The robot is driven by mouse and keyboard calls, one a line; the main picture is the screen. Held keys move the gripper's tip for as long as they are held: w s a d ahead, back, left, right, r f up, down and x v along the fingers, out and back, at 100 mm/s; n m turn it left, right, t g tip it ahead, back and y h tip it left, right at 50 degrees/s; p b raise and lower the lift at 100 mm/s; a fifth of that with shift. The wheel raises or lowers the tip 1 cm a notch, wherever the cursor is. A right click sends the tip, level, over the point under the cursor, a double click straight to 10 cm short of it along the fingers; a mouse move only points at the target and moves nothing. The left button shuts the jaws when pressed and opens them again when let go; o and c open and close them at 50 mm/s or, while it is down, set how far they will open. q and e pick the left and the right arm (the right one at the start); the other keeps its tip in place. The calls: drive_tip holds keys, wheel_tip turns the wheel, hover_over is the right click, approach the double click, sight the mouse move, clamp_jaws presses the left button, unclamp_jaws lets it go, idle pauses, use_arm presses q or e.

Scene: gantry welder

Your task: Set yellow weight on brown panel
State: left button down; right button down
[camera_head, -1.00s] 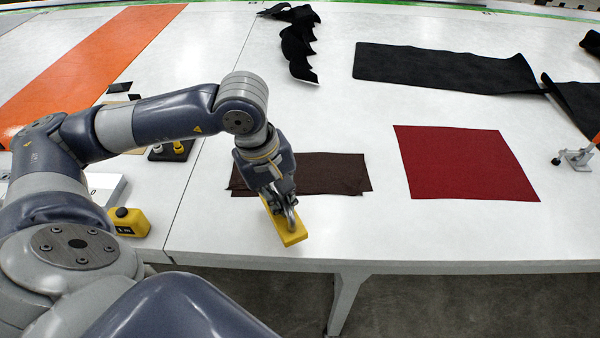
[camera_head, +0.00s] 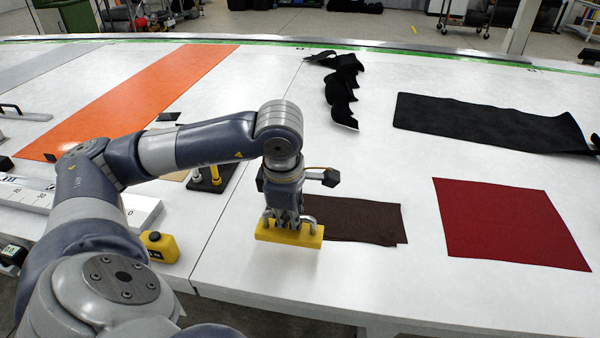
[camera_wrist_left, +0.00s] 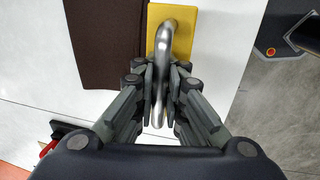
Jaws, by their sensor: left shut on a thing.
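The yellow weight (camera_head: 305,236) is a flat bar with a silver loop handle. My left gripper (camera_head: 288,218) is shut on that handle and points down. The weight is at the front left corner of the brown panel (camera_head: 360,222), its length running roughly along the panel's front edge. In the left wrist view the weight (camera_wrist_left: 186,18) appears right beside the panel (camera_wrist_left: 105,45), and the fingers (camera_wrist_left: 160,95) flank the handle. I cannot tell whether the weight touches the table or hangs just above it. My arm and gripper hide the panel's left part. My right gripper is not in view.
A red panel (camera_head: 508,222) lies to the right, with bare white table (camera_head: 420,210) between. Black fabric pieces (camera_head: 480,122) lie behind. A yellow block (camera_head: 160,246) and a dark holder with yellow-topped posts (camera_head: 212,176) are at left. The table's front edge is close.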

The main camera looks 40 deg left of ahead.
use_arm(q)
drive_tip(key=w+p, duration=0.1)
drive_tip(key=w, duration=0.3)
drive_tip(key=w+d+p, duration=0.1)
drive_tip(key=w, duration=0.3)
drive_tip(key=w+f+p, duration=0.1)
drive_tip(key=w+p, duration=0.1)
drive_tip(key=w, duration=0.3)
drive_tip(key=shift+d, duration=0.25)
drive_tip(key=shift+w+d, duration=0.1)
drive_tip(key=shift+w, duration=0.35)
wheel_tip(320, 180, down, 2)
drive_tip(key=shift+f+p, duration=0.15)
drive_tip(key=shift+p, duration=0.7)
drive_tip(key=shift+f, duration=0.6)
